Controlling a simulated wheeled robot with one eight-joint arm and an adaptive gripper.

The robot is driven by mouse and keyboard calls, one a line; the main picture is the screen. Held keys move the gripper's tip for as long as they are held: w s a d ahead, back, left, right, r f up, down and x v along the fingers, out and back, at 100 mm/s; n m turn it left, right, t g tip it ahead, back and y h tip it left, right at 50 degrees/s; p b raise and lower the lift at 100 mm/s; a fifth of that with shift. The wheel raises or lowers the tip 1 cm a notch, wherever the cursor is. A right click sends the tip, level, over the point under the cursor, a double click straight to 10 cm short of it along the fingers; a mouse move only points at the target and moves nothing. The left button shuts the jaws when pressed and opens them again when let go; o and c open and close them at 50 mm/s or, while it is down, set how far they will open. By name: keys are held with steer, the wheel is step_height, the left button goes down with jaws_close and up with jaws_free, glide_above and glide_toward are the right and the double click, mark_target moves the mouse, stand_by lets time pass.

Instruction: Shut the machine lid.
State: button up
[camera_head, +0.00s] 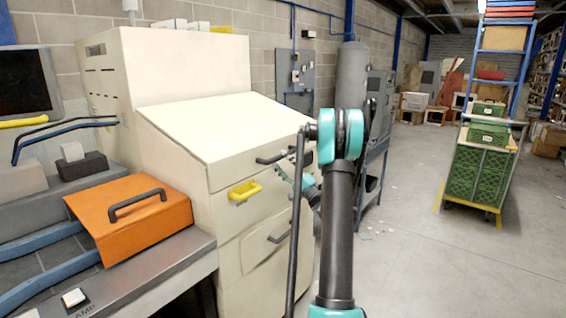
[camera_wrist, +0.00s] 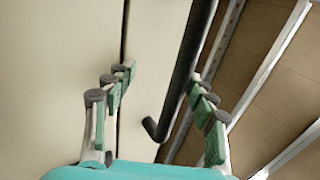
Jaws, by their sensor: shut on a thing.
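The cream machine (camera_head: 165,75) stands at the left, with a sloped lid (camera_head: 215,125) over its front. The lid lies low on the body, with a thin dark seam under its front edge. A black bar handle (camera_head: 272,159) sits on the lid's front edge. My gripper (camera_head: 290,178) is at the handle's right end, partly hidden behind my arm. The right fingers touch or overlap the bar. Cream panels with a dark seam show at the left.
A yellow handle (camera_head: 244,191) and a lower dark handle (camera_head: 280,237) are on the machine's front. An orange cover (camera_head: 130,225) sits on the bench at the left. A grey cabinet (camera_head: 375,95) stands behind my arm. A cart with green crates (camera_head: 480,175) stands right; the floor before it is clear.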

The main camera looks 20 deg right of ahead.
steer(key=shift+d+f, duration=0.1)
steer(key=v, duration=0.7)
steer(key=shift+s, duration=0.2)
steer(key=shift+d, duration=0.1)
stand_by(0.3)
